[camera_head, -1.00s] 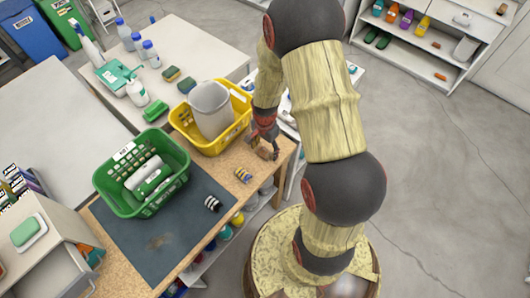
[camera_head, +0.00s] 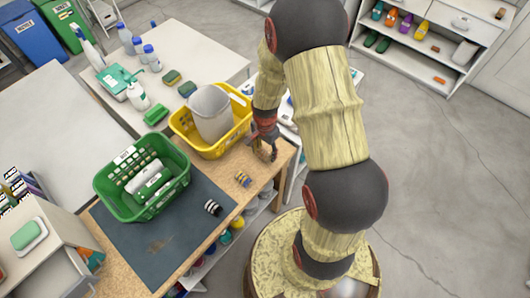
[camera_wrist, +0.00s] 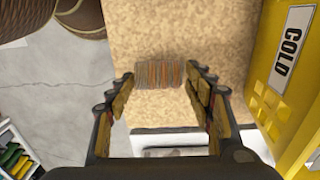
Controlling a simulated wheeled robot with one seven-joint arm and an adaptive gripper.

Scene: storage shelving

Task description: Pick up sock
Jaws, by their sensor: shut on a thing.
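A rolled sock with brown, orange and grey stripes (camera_wrist: 158,74) lies between the fingertips of my gripper (camera_wrist: 163,80) in the wrist view. The fingers are shut on it from both sides. In the head view my gripper (camera_head: 265,151) points down over the right end of the chipboard worktop, beside the yellow basket; the held sock is hard to make out there. I cannot tell whether it is clear of the board.
The yellow basket (camera_head: 183,127) holds a grey-white bin (camera_head: 211,114); its "COLD" label (camera_wrist: 291,47) is close to my gripper's right. A green basket (camera_head: 120,203) with white items stands on a dark mat (camera_head: 150,245). Bottles stand on the white table behind.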

